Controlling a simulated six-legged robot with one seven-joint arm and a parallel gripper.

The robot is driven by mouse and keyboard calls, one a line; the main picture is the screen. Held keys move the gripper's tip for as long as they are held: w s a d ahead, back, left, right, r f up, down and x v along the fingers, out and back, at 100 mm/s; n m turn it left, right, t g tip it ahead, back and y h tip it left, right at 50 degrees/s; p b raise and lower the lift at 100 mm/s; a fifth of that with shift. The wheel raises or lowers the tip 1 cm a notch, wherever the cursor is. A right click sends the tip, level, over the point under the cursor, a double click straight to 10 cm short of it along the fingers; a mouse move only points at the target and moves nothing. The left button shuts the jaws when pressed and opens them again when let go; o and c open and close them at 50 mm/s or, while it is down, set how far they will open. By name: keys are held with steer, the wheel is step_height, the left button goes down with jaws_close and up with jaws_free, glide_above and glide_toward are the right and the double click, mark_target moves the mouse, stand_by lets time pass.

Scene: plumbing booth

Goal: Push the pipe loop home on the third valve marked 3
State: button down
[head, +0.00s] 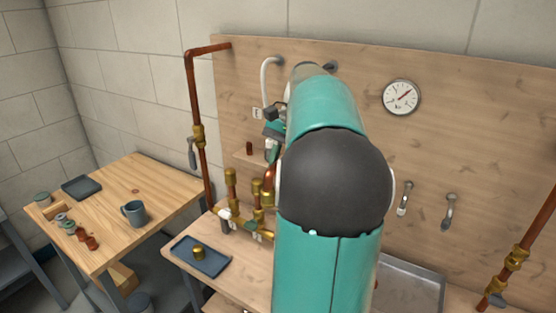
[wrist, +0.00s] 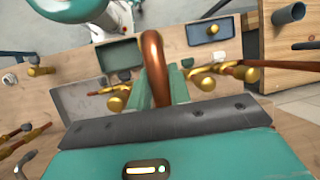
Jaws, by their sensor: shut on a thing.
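My gripper (wrist: 170,86) is shut on the copper pipe loop (wrist: 155,62), whose bend stands up between the teal fingers in the wrist view. In the head view my gripper (head: 272,150) shows just left of my arm, above the brass valves. A bit of copper, likely the loop (head: 269,174), shows under it, close to a brass fitting. Brass valves (head: 231,184) stand on the brass pipe run on the bench; they also show in the wrist view (wrist: 205,80). The number 3 is not legible, and my arm hides part of the row. I cannot tell whether the loop's ends touch a valve.
A dark tray (head: 201,257) with a brass fitting lies at the bench's front left. A copper riser (head: 197,130) stands at the backboard's left edge. A small shelf (head: 250,156) juts from the board. A side table (head: 130,180) holds a mug (head: 134,213).

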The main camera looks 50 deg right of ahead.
steer(key=shift+a+r, duration=0.15)
steer(key=shift+s+a, duration=0.1)
steer(key=shift+s, duration=0.05)
steer(key=shift+s+f, duration=0.1)
steer(key=shift+f, duration=1.25)
steer(key=shift+f, duration=2.35)
steer(key=c, duration=1.2)
jaws_free()
